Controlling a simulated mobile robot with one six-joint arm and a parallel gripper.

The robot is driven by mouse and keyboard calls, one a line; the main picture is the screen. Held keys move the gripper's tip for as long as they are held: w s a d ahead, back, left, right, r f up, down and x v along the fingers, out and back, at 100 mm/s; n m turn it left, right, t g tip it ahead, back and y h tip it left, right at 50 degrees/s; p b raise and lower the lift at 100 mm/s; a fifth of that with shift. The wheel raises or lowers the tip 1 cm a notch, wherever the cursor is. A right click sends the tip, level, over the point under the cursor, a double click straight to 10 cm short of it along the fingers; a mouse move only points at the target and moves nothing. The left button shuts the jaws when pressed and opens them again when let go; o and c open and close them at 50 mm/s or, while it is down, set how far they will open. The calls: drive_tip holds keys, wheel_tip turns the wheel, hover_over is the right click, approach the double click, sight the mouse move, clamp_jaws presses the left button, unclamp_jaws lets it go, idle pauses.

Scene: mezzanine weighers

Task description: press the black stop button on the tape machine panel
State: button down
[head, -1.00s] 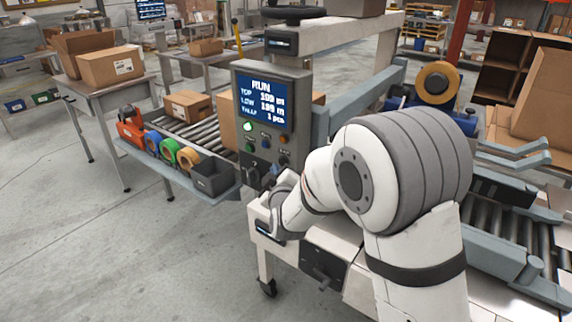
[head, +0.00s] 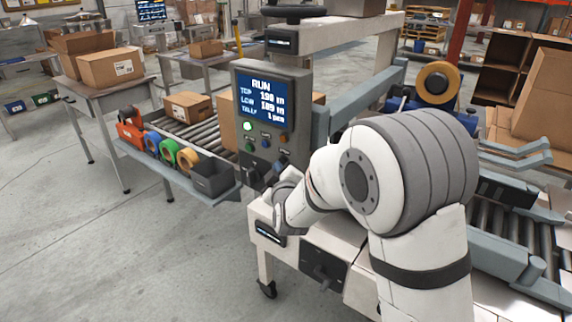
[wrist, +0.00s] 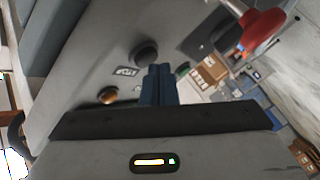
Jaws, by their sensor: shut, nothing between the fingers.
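The grey tape machine panel (head: 298,92) stands mid-picture in the head view, its blue screen reading RUN above small coloured buttons. In the wrist view a round black button (wrist: 146,52) sits on the grey panel face beside a small label. An orange button (wrist: 107,95) is to its lower left, and a green one (wrist: 182,68) shows partly to its right. My gripper (wrist: 158,69) is shut and empty, its tips just below the black button in that picture. I cannot tell whether they touch the panel. In the head view my wrist partly hides the panel's lower right.
A red knob (wrist: 262,28) stands out at the upper right of the wrist view. A grey side shelf (head: 224,198) with tape rolls and a dark bin (head: 211,178) lies left of the panel. A roller conveyor with a carton (head: 187,106) runs behind it. Open floor lies front left.

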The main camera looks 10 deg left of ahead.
drive_tip(key=shift+w+d+b, duration=0.15)
drive_tip(key=shift+w+b, duration=0.15)
drive_tip(key=shift+w, duration=0.05)
idle(0.3)
idle(0.4)
drive_tip(key=shift+s+a+b, duration=0.35)
drive_tip(key=shift+s, duration=0.4)
drive_tip(key=s, duration=0.1)
drive_tip(key=s+a, duration=0.1)
drive_tip(key=s, duration=0.1)
drive_tip(key=s+a+b, duration=0.1)
drive_tip(key=shift+s, duration=0.35)
